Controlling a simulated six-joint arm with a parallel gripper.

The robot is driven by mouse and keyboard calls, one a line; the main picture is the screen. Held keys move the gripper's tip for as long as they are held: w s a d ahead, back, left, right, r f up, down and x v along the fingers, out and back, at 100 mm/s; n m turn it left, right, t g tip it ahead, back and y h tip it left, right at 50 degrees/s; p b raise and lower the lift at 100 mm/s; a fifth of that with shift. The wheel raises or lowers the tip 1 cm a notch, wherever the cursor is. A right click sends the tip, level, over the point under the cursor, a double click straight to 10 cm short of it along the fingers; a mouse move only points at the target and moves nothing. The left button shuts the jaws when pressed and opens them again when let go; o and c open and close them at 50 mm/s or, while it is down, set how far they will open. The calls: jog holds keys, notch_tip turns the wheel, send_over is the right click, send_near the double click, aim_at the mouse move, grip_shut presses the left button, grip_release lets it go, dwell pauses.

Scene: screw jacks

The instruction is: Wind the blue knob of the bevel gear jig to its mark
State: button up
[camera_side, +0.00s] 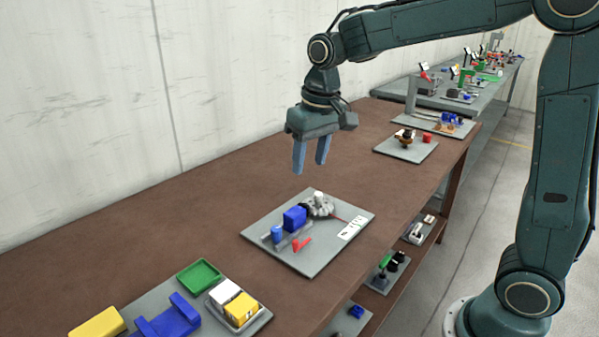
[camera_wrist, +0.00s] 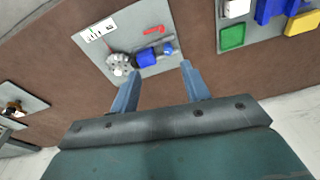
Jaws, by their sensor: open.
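The bevel gear jig is a grey plate (camera_side: 326,255) on the brown bench. It carries a blue block (camera_side: 294,218), a small blue cylindrical knob (camera_side: 277,234) at the block's left end, and a grey gear (camera_side: 318,207) with a pale top. A red piece (camera_side: 302,245) lies near the knob, and a white marked label (camera_side: 352,228) is at the right. In the wrist view the knob (camera_wrist: 168,48) is beside the block (camera_wrist: 147,57). My gripper (camera_side: 310,167) is open and empty, above the jig and apart from it. The knob's mark cannot be made out.
Another grey plate (camera_side: 262,318) with a green tray (camera_side: 199,275), blue holder and yellow and white blocks is at the front left. A plate with a red cylinder (camera_side: 427,138) stands farther back. A wall (camera_side: 80,110) runs behind the bench. Bare bench surrounds the jig.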

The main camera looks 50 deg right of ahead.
jog(key=s+r+t, duration=0.1)
jog(key=s+r, duration=0.1)
jog(key=s, duration=0.4)
jog(key=shift+d+r, duration=0.15)
jog(key=shift+r, duration=0.15)
jog(key=shift+s, duration=0.1)
jog(key=shift+c, duration=1.4)
jog(key=g, duration=0.3)
send_over(276, 228)
notch_tip(276, 228, down, 12)
jog(key=shift+f, duration=6.85)
